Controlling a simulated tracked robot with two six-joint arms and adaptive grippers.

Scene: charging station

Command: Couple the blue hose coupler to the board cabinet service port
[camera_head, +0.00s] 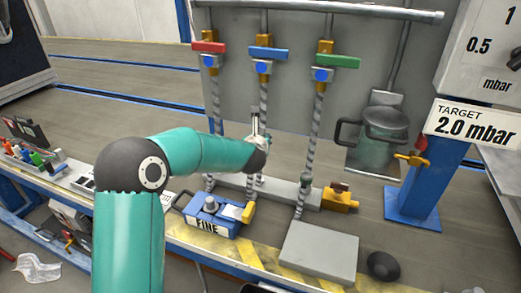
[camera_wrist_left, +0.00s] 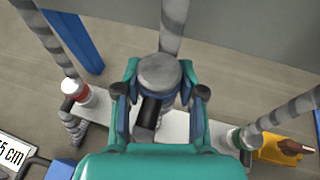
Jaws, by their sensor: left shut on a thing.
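In the left wrist view my left gripper (camera_wrist_left: 160,98) is shut around the blue hose coupler (camera_wrist_left: 160,72), a grey rounded body with a blue band. A grey ribbed hose (camera_wrist_left: 172,25) runs up from it. In the head view my left gripper (camera_head: 257,150) is at the middle hose, above the grey rail, and my teal arm hides part of it. The coupler itself is hard to make out there. I cannot identify the cabinet service port with certainty. My right gripper is not in view.
Red (camera_head: 208,47), blue (camera_head: 268,53) and green (camera_head: 338,61) valve handles sit above the hoses. Red-banded (camera_wrist_left: 75,90) and green-banded (camera_wrist_left: 240,140) couplers stand on the rail either side. A blue FINE box (camera_head: 212,215), grey slab (camera_head: 318,250) and blue post (camera_head: 418,185) stand nearby.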

